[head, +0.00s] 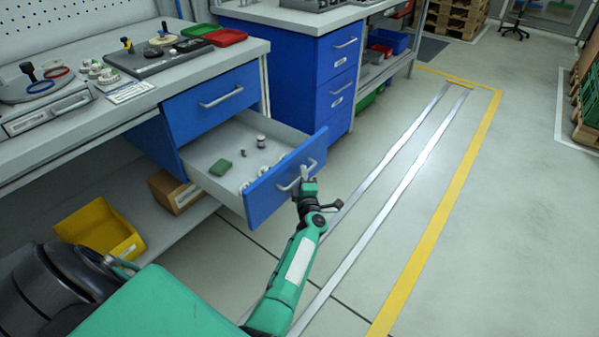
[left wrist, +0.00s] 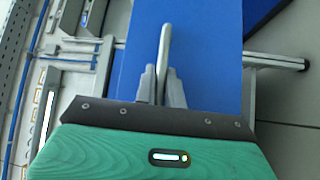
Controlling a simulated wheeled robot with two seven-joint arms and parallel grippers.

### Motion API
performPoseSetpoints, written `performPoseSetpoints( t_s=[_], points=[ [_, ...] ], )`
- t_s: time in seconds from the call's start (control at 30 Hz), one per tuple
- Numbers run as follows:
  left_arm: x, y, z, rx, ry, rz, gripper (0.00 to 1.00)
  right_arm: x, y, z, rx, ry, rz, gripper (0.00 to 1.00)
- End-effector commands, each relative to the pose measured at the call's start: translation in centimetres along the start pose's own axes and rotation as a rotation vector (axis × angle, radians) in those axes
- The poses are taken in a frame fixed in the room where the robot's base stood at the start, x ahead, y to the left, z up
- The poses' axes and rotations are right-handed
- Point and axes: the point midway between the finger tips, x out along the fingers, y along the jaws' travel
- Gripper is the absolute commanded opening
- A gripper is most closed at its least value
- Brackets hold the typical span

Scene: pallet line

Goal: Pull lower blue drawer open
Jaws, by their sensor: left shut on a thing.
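The lower blue drawer (head: 262,206) stands pulled out below the closed upper blue drawer (head: 212,99). Small parts and a green piece (head: 221,167) lie inside it. My left gripper (head: 304,177) is at the drawer's front, shut on its metal handle (head: 293,184). In the left wrist view, the gripper's fingers (left wrist: 161,85) close around the handle (left wrist: 165,45), with the blue drawer front (left wrist: 205,50) behind. My right gripper is not in view.
The workbench (head: 100,112) above carries tools, small parts, and green and red trays. A yellow bin (head: 98,228) and a cardboard box (head: 172,192) sit on the lower shelf. A second blue drawer cabinet (head: 308,75) stands beyond.

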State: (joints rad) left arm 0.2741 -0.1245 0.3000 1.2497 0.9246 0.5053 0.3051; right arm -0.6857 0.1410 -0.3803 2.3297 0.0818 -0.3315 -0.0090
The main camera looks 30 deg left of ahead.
Motion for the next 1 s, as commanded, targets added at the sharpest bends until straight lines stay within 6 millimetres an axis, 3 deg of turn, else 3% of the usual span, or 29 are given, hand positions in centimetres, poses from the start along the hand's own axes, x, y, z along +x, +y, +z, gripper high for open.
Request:
performPoseSetpoints(
  t_s=[0.43,0.47,0.53,0.57,1.0],
  points=[
    [-0.23,-0.09,0.15,0.001,0.0,-0.002,0.0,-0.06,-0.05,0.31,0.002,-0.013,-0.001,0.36],
    [-0.23,-0.09,0.15,0.001,0.0,-0.002,0.17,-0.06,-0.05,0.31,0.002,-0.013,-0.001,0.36],
    [-0.22,-0.08,0.15,0.0,0.0,-0.002,0.3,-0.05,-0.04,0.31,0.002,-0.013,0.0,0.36],
    [-0.21,-0.07,0.15,0.0,0.001,-0.001,0.32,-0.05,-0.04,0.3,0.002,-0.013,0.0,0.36],
    [-0.57,-0.17,0.55,0.0,-0.001,-0.001,0.32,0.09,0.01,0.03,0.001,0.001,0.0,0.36]
  ],
)
